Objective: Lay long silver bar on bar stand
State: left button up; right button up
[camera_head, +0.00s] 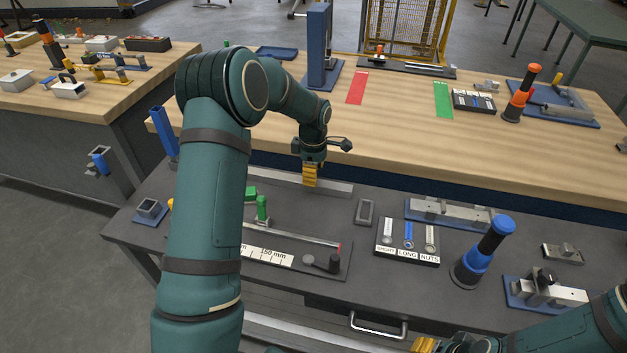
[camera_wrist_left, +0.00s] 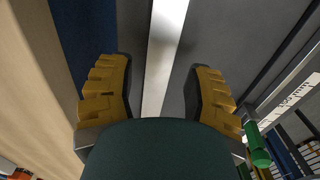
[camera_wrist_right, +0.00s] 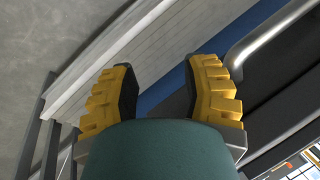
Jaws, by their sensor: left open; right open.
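The long silver bar (camera_head: 333,187) lies on the dark bench top, close to the front of the wooden table. My left gripper (camera_head: 310,178) is over the bar and hides part of it. In the left wrist view the bar (camera_wrist_left: 165,55) runs between the two open yellow fingers (camera_wrist_left: 162,95), with a gap on each side. My right gripper (camera_wrist_right: 168,95) is open and empty, low at the bench's front; its yellow fingers show at the bottom edge of the head view (camera_head: 425,345). I cannot tell for certain which fixture is the bar stand.
A measuring fixture (camera_head: 275,255) with a green clamp lies in front of the bar. A labelled tray (camera_head: 408,257) and a blue-and-black tool (camera_head: 485,250) stand to the right. A blue upright (camera_head: 320,45) stands on the wooden table. A drawer handle (camera_head: 378,330) juts out at the front.

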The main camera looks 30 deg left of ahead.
pick_arm(q)
notch_tip(320, 180, up, 8)
jog(key=shift+p, duration=0.45)
jog(key=shift+f, duration=0.15)
